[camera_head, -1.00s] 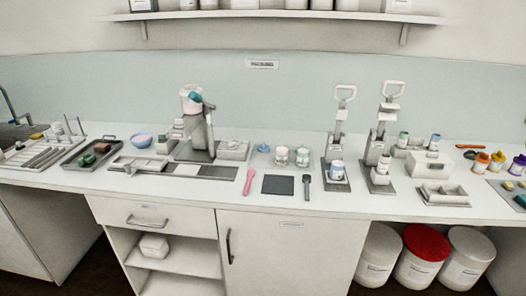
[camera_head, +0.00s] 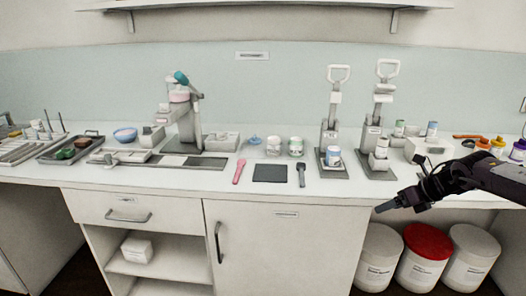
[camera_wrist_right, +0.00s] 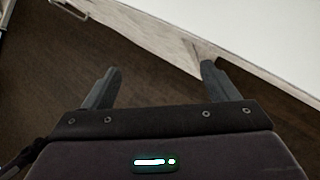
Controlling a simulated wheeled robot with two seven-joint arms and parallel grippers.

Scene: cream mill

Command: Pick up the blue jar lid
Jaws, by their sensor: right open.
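The blue jar lid (camera_head: 255,140) is a small light-blue piece on the white counter, left of two small white jars (camera_head: 274,146) and behind the dark square mat (camera_head: 270,173). My right gripper (camera_head: 380,208) comes in from the right, in front of the counter's front edge, to the right of the lid and nearer to me. In the right wrist view its two fingers (camera_wrist_right: 157,85) are spread apart with nothing between them; floor and the counter's edge show beyond. My left gripper is not in view.
A pink spatula (camera_head: 239,171) and a dark spatula (camera_head: 301,174) lie on either side of the mat. Two lever presses (camera_head: 334,130) stand right. White buckets, one with a red lid (camera_head: 427,243), are below the counter.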

